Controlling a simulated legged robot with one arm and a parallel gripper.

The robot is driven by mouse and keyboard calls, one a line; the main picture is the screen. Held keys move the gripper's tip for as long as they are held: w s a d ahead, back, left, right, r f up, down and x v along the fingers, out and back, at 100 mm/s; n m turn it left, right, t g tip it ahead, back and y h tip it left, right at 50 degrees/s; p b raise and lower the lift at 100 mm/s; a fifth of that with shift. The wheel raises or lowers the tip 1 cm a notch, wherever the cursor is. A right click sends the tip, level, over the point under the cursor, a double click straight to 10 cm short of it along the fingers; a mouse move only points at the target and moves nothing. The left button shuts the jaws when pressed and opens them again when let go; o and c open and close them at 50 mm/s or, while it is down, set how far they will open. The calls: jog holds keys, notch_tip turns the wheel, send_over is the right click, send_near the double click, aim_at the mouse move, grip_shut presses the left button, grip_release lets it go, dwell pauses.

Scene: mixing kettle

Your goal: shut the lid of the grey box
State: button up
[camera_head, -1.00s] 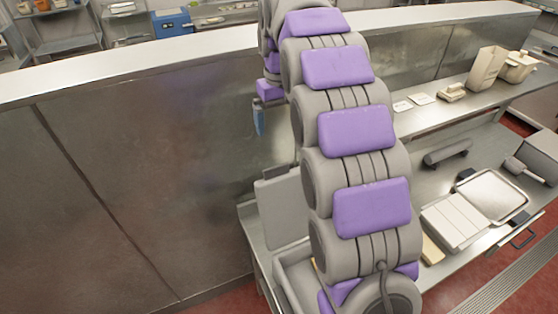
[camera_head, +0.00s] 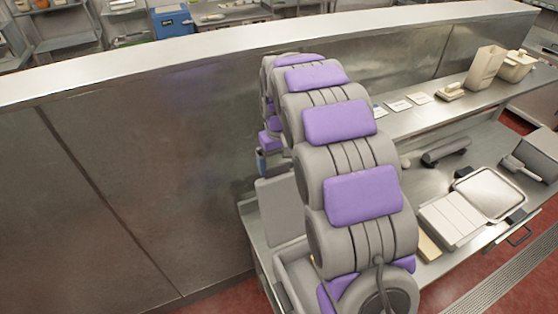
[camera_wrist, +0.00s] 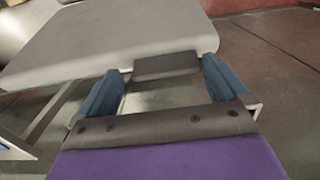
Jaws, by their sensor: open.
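The grey box (camera_head: 292,268) stands at the left end of the steel table, partly hidden behind my arm. Its lid (camera_head: 281,212) is raised, standing up at the back of the box. In the wrist view the lid (camera_wrist: 110,38) is a large pale grey panel with a dark grey tab (camera_wrist: 166,67) on its edge. My gripper (camera_wrist: 160,80) is open, its two blue fingers on either side of the tab. I cannot tell whether they touch it. In the head view a blue finger (camera_head: 262,163) shows just above the lid.
A tall steel partition (camera_head: 130,170) rises behind and left of the table. To the right on the table are a white container (camera_head: 452,220), a metal tray (camera_head: 490,192) and a dark cylindrical item (camera_head: 446,151). A shelf (camera_head: 420,114) with small items runs behind them.

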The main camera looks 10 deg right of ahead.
jog(key=shift+a+f, duration=0.3)
jog(key=shift+a, duration=0.35)
jog(key=shift+d, duration=0.45)
jog(key=c, duration=1.3)
